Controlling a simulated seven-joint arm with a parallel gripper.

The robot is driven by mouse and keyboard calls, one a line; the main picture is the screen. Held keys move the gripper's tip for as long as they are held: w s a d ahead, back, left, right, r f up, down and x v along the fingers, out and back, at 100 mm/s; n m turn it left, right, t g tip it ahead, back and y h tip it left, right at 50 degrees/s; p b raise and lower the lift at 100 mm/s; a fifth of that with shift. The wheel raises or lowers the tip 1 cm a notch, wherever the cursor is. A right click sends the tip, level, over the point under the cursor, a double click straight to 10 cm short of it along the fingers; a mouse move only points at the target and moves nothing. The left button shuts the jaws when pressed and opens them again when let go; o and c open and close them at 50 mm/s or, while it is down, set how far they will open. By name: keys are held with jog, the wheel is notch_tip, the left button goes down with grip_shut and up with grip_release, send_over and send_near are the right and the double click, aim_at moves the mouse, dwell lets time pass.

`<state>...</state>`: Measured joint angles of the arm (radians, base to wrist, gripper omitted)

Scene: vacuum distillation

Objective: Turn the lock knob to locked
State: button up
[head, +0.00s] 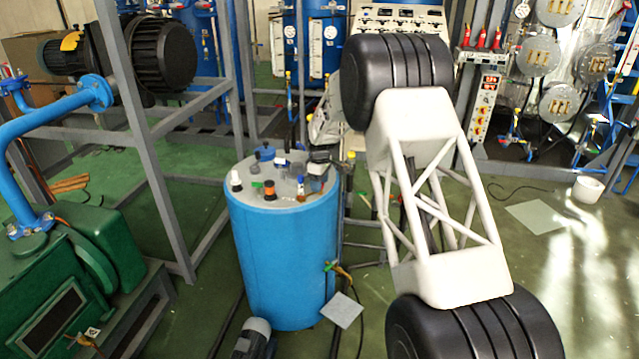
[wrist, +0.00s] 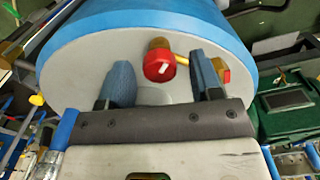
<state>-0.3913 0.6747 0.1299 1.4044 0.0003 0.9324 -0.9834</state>
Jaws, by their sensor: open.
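A round red knob (wrist: 159,68) with a short white mark shows in the wrist view, over the pale grey top (wrist: 75,70) of the blue drum. My gripper (wrist: 160,62) is open, with one blue-grey finger on each side of the knob and a visible gap to both. The white mark points slightly up to the right. In the head view the blue drum (head: 283,255) stands upright, and my gripper (head: 319,163) is at the right of its top. I cannot make out the red knob in the head view.
A brass fitting (wrist: 158,43) sits just behind the knob, and a red and yellow part (wrist: 222,72) lies beyond the right finger. Several small fittings, including an orange one (head: 269,190), stand on the drum top. A grey frame (head: 150,150) stands left of the drum.

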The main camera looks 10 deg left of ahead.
jog(key=c, duration=0.9)
jog(key=shift+m, duration=0.5)
jog(key=m, duration=0.3)
jog(key=shift+m, duration=0.3)
jog(key=m, duration=1.3)
jog(key=shift+m, duration=0.3)
